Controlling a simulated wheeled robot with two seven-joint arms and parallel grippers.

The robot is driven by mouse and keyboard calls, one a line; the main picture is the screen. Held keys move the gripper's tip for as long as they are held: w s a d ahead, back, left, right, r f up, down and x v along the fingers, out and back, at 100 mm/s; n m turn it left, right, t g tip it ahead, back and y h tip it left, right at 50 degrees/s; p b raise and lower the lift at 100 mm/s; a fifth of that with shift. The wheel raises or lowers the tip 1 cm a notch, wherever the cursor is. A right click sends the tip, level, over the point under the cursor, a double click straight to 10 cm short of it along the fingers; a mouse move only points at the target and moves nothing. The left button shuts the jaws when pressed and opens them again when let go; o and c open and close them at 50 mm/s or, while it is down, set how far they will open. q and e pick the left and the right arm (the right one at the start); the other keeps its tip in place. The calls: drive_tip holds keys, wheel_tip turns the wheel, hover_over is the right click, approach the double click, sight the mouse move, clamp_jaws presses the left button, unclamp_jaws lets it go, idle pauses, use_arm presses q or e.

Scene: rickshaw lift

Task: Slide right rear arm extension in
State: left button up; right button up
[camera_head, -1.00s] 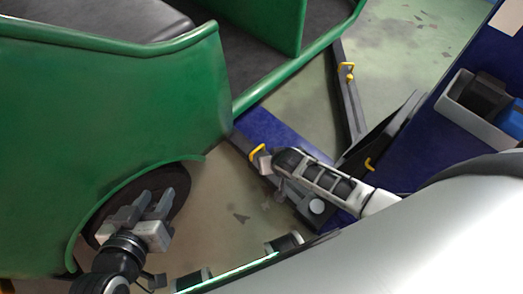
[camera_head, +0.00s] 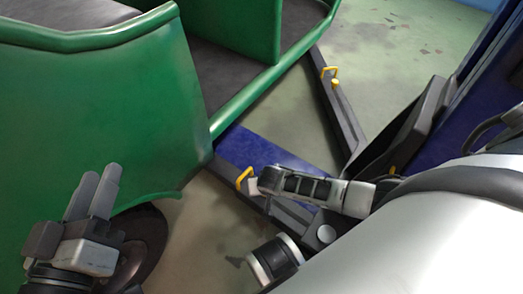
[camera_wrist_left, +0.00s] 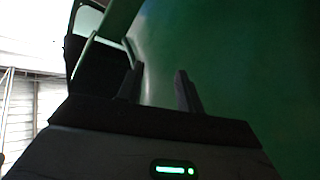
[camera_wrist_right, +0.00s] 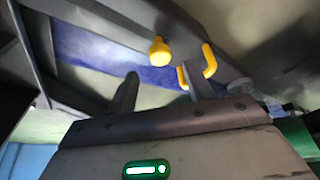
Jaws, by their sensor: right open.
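A dark grey lift arm with a yellow handle (camera_head: 244,177) reaches under the green rickshaw's lower edge. My right gripper (camera_head: 258,186) is beside this handle, and my forearm hides part of the arm. In the right wrist view its two fingers (camera_wrist_right: 158,90) are apart. The yellow handle (camera_wrist_right: 208,62) is by the right fingertip, and a yellow knob (camera_wrist_right: 160,50) is beyond the gap; nothing is clearly held. A second dark lift arm (camera_head: 340,110) with a yellow handle and knob lies farther back. My left gripper (camera_head: 92,192) is open and empty beside the rickshaw; its fingers (camera_wrist_left: 157,85) show apart.
The green rickshaw body (camera_head: 90,120) fills the left side, with a dark wheel (camera_head: 145,245) below it. A blue lift base (camera_head: 255,150) lies on the floor. A dark plate and blue post (camera_head: 490,70) stand at right. Greenish floor (camera_head: 390,50) is open at the back.

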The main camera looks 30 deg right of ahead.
drive_tip(key=b+x, duration=0.2)
drive_tip(key=x, duration=0.1)
drive_tip(key=shift+f, duration=0.15)
drive_tip(key=shift+b+x, duration=0.8)
drive_tip(key=shift+b, duration=0.3)
drive_tip(key=shift+w+f, duration=0.1)
drive_tip(key=shift+w, duration=0.05)
use_arm(q)
wheel_tip(320, 180, up, 9)
drive_tip(key=w+m+t+h, duration=0.1)
drive_tip(key=m+t+h, duration=0.3)
drive_tip(key=m, duration=0.5)
drive_tip(key=shift+w+a+r+h, duration=0.2)
drive_tip(key=shift+a+h, duration=0.25)
drive_tip(key=shift+h, duration=0.55)
use_arm(e)
clamp_jaws()
use_arm(q)
drive_tip(key=shift+r, duration=0.1)
